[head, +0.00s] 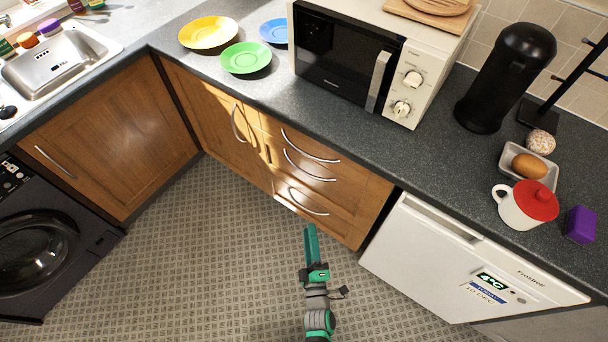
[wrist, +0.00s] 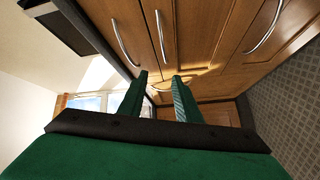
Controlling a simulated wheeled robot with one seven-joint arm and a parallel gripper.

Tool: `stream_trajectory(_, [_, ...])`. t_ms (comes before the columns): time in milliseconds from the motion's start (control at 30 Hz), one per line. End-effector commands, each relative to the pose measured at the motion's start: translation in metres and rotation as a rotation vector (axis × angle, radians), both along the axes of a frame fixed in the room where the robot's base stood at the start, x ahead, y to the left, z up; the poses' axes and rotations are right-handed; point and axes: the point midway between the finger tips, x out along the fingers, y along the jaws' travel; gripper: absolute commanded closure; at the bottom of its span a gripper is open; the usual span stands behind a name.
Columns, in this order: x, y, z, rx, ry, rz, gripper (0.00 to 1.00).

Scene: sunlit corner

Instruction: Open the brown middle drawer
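The brown middle drawer (head: 306,178) is in the wooden unit under the worktop and looks shut. Its curved metal handle (head: 309,174) sits between the handles of the top and bottom drawers. In the wrist view the middle handle (wrist: 161,40) runs up the picture, beyond the gap between the fingertips. My gripper (head: 310,228) is in front of the drawer unit, low in the head view, apart from the handles. In the wrist view my gripper (wrist: 160,78) has its two green fingers apart with nothing between them.
The top drawer handle (head: 310,151) and bottom drawer handle (head: 303,207) are close by. A cupboard door handle (head: 237,124) is to the left. The tiled floor (head: 220,260) in front is clear.

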Motion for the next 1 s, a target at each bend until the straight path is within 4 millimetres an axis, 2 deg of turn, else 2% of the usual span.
stream_trajectory(33, [0.024, -0.002, -0.003, -0.065, -0.025, 0.003, 0.69])
stream_trajectory(100, [0.049, -0.003, -0.008, -0.158, -0.051, 0.008, 0.69])
stream_trajectory(200, [0.08, -0.004, -0.013, -0.269, -0.083, 0.015, 0.69])
stream_trajectory(300, [0.103, -0.003, -0.014, -0.349, -0.107, 0.021, 0.69])
stream_trajectory(667, [0.139, 0.002, -0.012, -0.423, -0.132, 0.028, 0.69])
stream_trajectory(1000, [0.196, 0.011, -0.004, -0.42, -0.13, 0.029, 0.69])
